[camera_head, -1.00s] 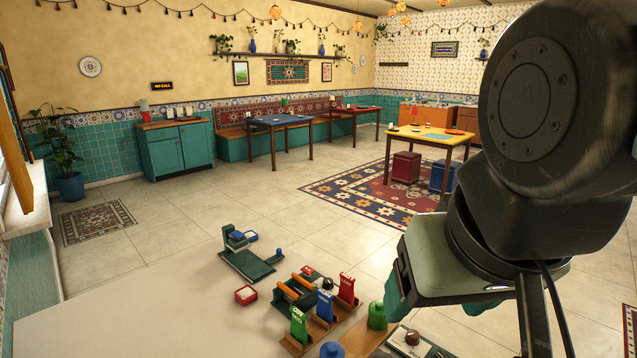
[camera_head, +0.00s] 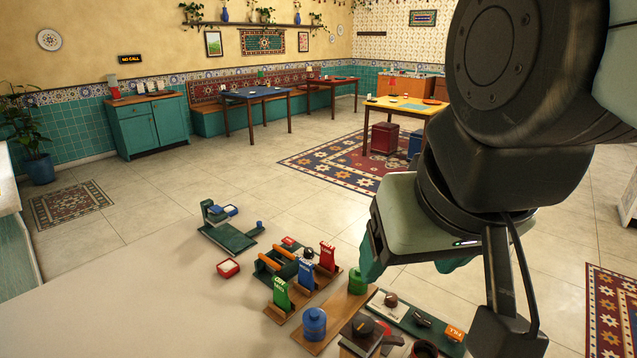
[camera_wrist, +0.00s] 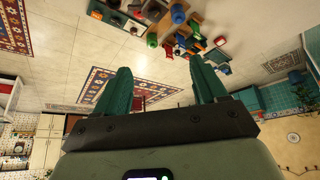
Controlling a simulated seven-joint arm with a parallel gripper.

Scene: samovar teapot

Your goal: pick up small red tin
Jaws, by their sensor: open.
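A small red tin (camera_head: 228,268), open with white contents, sits on the pale table left of the wooden tool rack.
A green stand (camera_head: 228,237) is behind the tin. Green, blue and red upright holders (camera_head: 281,288) stand right of it, with a blue canister (camera_head: 314,323) and a green canister (camera_head: 357,281). The table (camera_head: 120,310) left and front of the tin is clear.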

